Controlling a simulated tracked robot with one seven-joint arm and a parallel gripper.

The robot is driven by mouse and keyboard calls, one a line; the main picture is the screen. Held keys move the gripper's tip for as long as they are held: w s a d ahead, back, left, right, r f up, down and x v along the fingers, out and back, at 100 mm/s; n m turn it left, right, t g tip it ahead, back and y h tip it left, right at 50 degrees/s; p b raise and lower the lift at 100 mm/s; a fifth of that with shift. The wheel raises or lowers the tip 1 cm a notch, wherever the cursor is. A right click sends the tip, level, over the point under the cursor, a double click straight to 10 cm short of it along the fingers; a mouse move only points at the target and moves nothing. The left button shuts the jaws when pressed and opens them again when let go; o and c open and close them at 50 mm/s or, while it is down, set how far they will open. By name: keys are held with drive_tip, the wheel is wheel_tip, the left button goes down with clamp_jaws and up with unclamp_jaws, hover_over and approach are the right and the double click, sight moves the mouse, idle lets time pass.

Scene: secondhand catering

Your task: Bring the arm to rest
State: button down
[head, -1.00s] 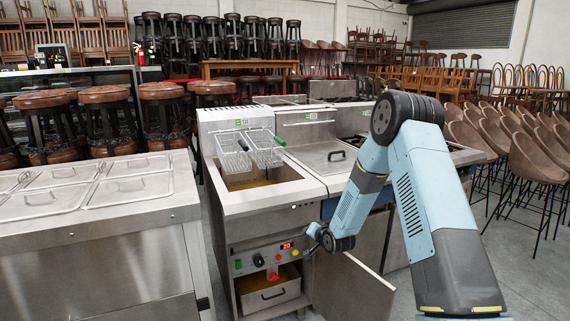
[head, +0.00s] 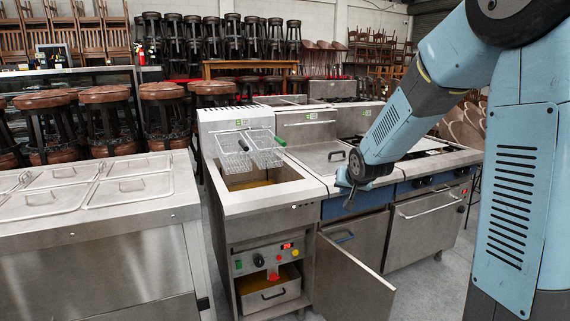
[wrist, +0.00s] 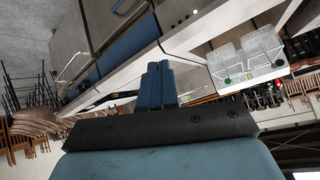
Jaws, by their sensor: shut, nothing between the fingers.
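My arm (head: 410,100) reaches in from the right in the head view, bent, with its forearm slanting down to the left. My gripper (head: 345,182) is just off the front edge of the worktop, right of the fryer, and nothing shows in it. In the wrist view the blue fingers of my gripper (wrist: 156,82) lie close together, shut and empty. The fryer (head: 255,201) has two wire baskets (head: 248,150) hanging above its oil well. Its control panel (head: 268,256) shows a lit red display.
The fryer's cabinet door (head: 350,285) stands open below my gripper. A steel counter with lidded pans (head: 95,215) is at the left. An oven range (head: 430,215) stands at the right. Stools (head: 160,115) and stacked chairs (head: 465,130) fill the back.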

drive_tip(key=s+d+r+g+h, duration=0.1)
drive_tip(key=s+d+r, duration=0.1)
drive_tip(key=s+r, duration=0.45)
drive_tip(key=s+d+r+g, duration=0.1)
drive_tip(key=s+d+r, duration=0.15)
drive_tip(key=s, duration=0.75)
drive_tip(key=s+r+n+g, duration=0.1)
drive_tip(key=s+r, duration=0.1)
drive_tip(key=s, duration=1.7)
drive_tip(key=shift+d+r+n+g, duration=0.15)
drive_tip(key=shift+d+n+g, duration=0.2)
drive_tip(key=shift+n+g, duration=0.05)
